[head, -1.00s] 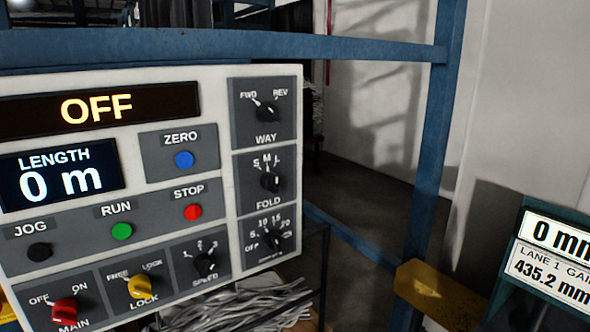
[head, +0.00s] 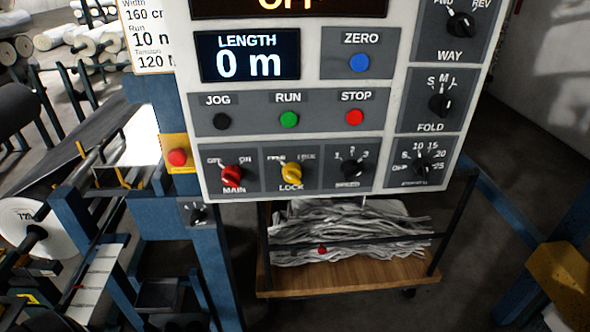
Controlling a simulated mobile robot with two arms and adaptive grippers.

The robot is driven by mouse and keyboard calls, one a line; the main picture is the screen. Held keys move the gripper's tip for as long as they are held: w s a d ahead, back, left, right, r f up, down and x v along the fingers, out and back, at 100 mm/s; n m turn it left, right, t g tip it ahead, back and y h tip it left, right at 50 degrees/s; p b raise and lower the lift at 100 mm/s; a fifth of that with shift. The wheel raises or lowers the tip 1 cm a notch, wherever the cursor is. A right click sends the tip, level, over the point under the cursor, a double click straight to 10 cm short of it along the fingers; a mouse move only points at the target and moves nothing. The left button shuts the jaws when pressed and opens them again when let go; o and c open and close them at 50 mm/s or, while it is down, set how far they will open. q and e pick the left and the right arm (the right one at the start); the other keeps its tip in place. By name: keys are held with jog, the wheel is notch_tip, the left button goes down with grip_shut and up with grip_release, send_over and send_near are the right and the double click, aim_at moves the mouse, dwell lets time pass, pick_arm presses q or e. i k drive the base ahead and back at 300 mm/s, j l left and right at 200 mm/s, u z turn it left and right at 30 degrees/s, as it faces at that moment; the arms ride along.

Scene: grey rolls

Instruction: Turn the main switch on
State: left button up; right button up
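The main switch (head: 232,175) is a red rotary knob at the lower left of the white control panel (head: 385,73). OFF and ON are printed above it and MAIN below it. Its pointer seems to lean up and left, towards OFF. The display (head: 285,5) at the panel top is cut by the frame edge, and its lettering appears to read OFF. Neither of my grippers is in view.
Beside the main switch are a yellow LOCK knob (head: 291,174) and a black speed knob (head: 350,171). A red button on a yellow box (head: 177,157) sits left of the panel. A cart (head: 350,272) with grey strips stands below.

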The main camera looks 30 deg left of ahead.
aim_at(231, 175)
jog(key=u, duration=1.3)
